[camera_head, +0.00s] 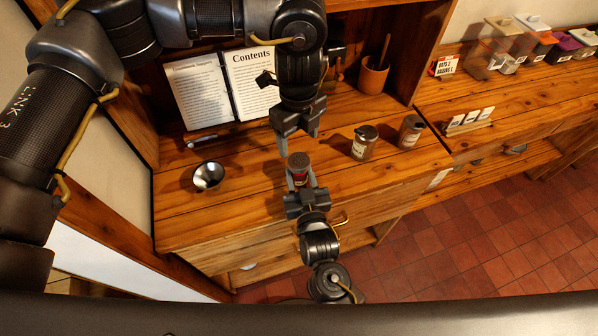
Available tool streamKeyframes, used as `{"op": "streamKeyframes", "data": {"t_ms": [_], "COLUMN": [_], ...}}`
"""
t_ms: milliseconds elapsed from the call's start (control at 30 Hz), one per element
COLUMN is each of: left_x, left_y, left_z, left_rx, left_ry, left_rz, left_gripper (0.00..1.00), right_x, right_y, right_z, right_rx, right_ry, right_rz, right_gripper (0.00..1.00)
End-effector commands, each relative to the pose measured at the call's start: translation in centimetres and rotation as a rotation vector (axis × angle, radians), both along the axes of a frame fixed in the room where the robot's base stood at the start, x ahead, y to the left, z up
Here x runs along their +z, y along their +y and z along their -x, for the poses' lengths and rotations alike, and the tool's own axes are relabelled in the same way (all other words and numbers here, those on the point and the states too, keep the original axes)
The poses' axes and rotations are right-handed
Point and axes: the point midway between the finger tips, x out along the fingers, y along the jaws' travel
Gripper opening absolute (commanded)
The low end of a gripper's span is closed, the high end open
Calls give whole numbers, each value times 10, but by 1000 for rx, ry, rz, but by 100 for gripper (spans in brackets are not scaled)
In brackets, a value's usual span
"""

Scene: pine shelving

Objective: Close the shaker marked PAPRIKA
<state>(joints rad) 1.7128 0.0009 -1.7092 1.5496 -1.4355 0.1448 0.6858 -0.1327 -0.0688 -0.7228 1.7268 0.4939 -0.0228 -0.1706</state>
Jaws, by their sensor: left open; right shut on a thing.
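A small shaker (298,161) with a dark reddish-brown round top and some red on its side stands upright near the middle of the wooden counter. Its marking is too small to read, and I cannot tell whether its top is closed. My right gripper (301,181) is shut on this shaker from the front, hiding its lower part. My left gripper (299,137) is open and empty, pointing down just behind and above the shaker's top. Two other jars, a metal-topped one (364,143) and a brown-topped one (410,131), stand to the right.
A metal bowl or funnel (208,176) lies to the left on the counter (240,205). An open book (222,88) stands behind, with a wooden cup (373,78) beside it. A small card rack (468,121) and several lidded containers (505,42) are further right.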

Motion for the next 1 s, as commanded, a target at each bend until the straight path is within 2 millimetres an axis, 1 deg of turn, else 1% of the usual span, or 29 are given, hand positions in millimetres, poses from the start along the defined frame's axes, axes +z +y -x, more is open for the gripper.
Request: {"op": "streamKeyframes", "data": {"t_ms": [300, 500, 667, 933, 967, 1000], "left_x": [-45, -67, -74, -75, -75, -75], "left_y": [0, 0, 0, 0, 0, 0], "left_z": [1, 0, 0, 0, 0, 0], "left_rx": [-1, 0, -1, -1, -1, -1], "left_ry": [3, 1, 1, 1, 1, 1], "left_rz": [-2, 0, -1, -1, -1, -1], "left_gripper": [68, 68, 68, 68, 66, 60], "right_x": [0, 0, 0, 0, 0, 0], "right_y": [0, 0, 0, 0, 0, 0], "right_z": [0, 0, 0, 0, 0, 0], "right_rx": [0, 0, 0, 0, 0, 0], "right_ry": [0, 0, 0, 0, 0, 0], "right_rz": [0, 0, 0, 0, 0, 0], "right_gripper": [0, 0, 0, 0, 0, 0]}}
